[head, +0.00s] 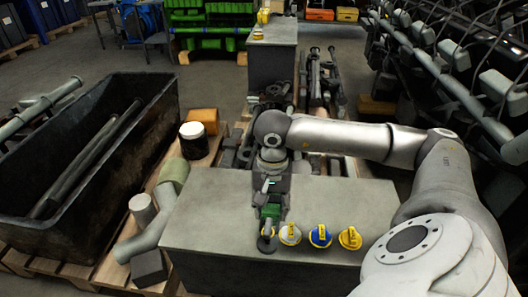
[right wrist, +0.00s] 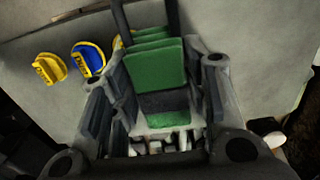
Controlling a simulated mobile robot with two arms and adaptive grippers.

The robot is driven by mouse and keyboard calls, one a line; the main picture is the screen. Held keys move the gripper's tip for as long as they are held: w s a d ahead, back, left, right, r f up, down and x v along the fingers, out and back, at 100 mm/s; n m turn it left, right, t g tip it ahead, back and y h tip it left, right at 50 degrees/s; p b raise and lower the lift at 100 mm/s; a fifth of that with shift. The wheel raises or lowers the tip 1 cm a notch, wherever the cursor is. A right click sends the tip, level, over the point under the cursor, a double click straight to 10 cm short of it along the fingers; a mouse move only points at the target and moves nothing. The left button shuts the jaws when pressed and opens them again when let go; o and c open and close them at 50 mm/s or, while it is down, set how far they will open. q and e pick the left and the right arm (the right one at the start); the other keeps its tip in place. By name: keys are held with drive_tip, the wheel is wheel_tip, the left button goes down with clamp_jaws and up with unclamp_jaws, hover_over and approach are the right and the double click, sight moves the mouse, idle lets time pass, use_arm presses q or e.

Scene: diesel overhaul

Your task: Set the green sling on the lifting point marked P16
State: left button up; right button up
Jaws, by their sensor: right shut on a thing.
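My right gripper (head: 271,212) is over the front part of a grey block and points down. It is shut on the green sling (head: 270,213), which also shows as a folded green band between the fingers in the right wrist view (right wrist: 155,68). I cannot tell whether the sling touches the grey one. My left gripper is not in view.
The grey block (head: 215,235) has bare top left of the gripper. A black bin (head: 130,140) with long bars stands on a pallet at left. A dark jar (head: 194,140) stands beside it. A second grey block (head: 272,60) is behind, and engine parts line the right.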

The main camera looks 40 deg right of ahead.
sight(271, 205)
drive_tip(key=shift+r+p, duration=0.8)
drive_tip(key=shift+r, duration=0.6)
drive_tip(key=shift+r+p, duration=0.5)
drive_tip(key=shift+r, duration=0.6)
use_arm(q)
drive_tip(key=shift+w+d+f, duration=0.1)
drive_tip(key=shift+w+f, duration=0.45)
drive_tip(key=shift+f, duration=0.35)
use_arm(e)
drive_tip(key=shift+a, duration=0.1)
